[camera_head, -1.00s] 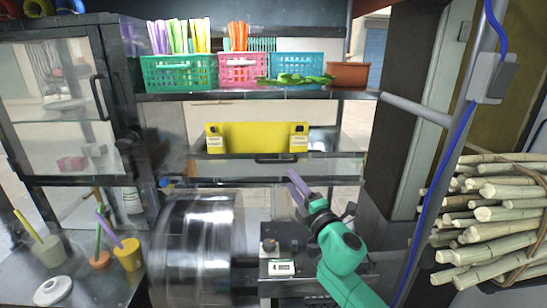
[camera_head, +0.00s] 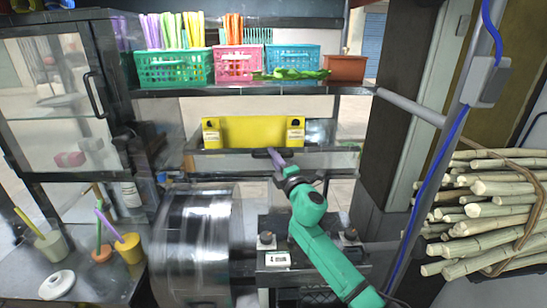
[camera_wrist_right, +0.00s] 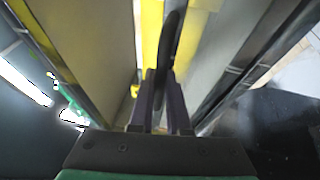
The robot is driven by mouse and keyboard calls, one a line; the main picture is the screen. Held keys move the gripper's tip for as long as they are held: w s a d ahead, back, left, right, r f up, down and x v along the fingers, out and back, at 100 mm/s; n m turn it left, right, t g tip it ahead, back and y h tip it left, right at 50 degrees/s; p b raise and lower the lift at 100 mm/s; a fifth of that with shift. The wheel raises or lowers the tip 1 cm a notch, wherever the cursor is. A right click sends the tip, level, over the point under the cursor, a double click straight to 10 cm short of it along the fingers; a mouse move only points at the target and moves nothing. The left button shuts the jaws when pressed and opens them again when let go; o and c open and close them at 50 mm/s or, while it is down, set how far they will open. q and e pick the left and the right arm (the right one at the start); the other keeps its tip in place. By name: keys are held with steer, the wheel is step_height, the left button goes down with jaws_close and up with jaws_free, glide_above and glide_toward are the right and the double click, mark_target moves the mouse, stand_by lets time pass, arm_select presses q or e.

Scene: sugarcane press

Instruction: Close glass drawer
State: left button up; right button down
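The glass drawer (camera_head: 335,161) sits under the shelf in the middle of the head view, with a dark handle on its front. A yellow piece with labels (camera_head: 250,131) shows at the drawer. My right gripper (camera_head: 275,158) is at the drawer's front, on the handle. In the right wrist view, the purple fingers (camera_wrist_right: 161,90) lie close on both sides of the dark handle (camera_wrist_right: 171,45), with little gap between them. The fingers hide part of the handle. My left gripper is in neither view.
A metal drum (camera_head: 196,240) stands below and left of the drawer. A shelf (camera_head: 250,90) with coloured baskets is above it. Cane stalks (camera_head: 490,205) are stacked at the right, past a metal post. Cups (camera_head: 129,248) stand on the left counter.

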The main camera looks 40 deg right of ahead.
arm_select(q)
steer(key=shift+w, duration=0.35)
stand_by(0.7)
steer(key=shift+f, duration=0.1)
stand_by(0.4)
arm_select(e)
steer(key=shift+w+d+b, duration=0.45)
steer(key=shift+w+d, duration=0.05)
steer(key=shift+w, duration=0.15)
steer(key=c, duration=1.2)
jaws_free()
steer(key=shift+r, duration=0.15)
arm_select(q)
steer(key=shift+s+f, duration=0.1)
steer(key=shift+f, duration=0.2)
arm_select(e)
steer(key=o, duration=0.3)
steer(key=shift+f, duration=0.2)
